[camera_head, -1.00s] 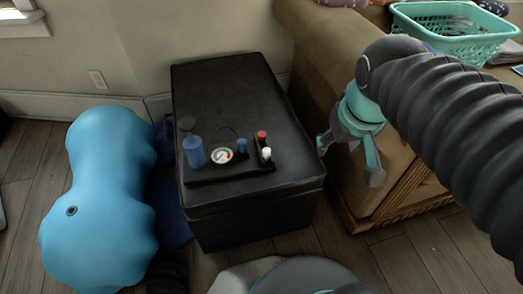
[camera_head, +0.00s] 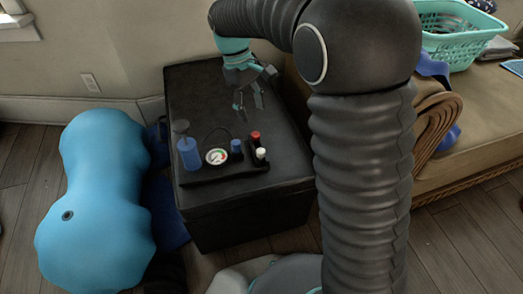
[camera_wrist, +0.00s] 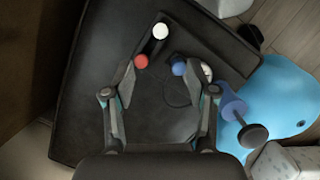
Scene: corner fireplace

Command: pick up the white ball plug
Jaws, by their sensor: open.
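The white ball plug (camera_head: 261,153) stands in a dark holder on the black box, in front of a red plug (camera_head: 255,138). In the wrist view the white plug (camera_wrist: 160,31) shows as a round white top at the upper middle, beyond the red plug (camera_wrist: 141,62). My gripper (camera_head: 249,110) is above the box, behind the plugs, pointing down. In the wrist view my gripper (camera_wrist: 157,78) has its fingers spread wide and empty. The white plug lies ahead of the fingertips, apart from them.
On the same tray stand a blue pump (camera_head: 188,152), a round gauge (camera_head: 216,157) and a small blue plug (camera_head: 236,147). The black box (camera_head: 192,90) has bare top behind them. A blue peanut-shaped ball (camera_head: 95,190) lies left; a sofa (camera_head: 475,160) stands right.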

